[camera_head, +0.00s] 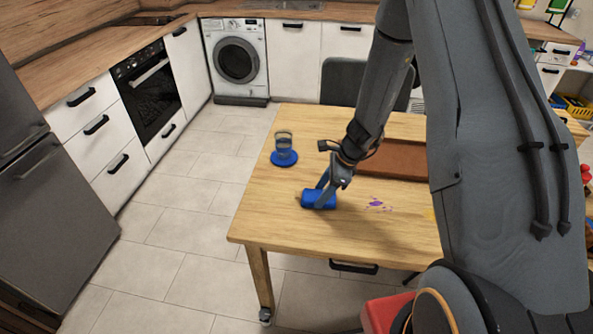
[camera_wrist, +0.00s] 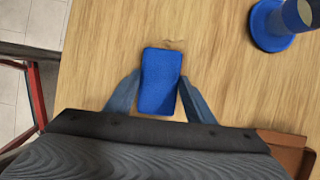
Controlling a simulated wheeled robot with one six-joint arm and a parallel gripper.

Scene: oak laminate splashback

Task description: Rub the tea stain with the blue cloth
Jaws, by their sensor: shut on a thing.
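The blue cloth (camera_head: 318,200) is a small padded block on the wooden table. It also shows in the wrist view (camera_wrist: 160,95). My gripper (camera_wrist: 159,78) is shut on the cloth, with one finger on each side. The cloth is at or very near the tabletop; I cannot tell whether it presses on it. A faint brown mark, which looks like the tea stain (camera_wrist: 174,44), shows just beyond the cloth's far edge in the wrist view. In the head view a brownish trace (camera_head: 298,200) shows at the cloth's left end. The cloth may hide part of it.
A brown board or tray (camera_head: 395,158) lies behind. The table's front left is clear.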

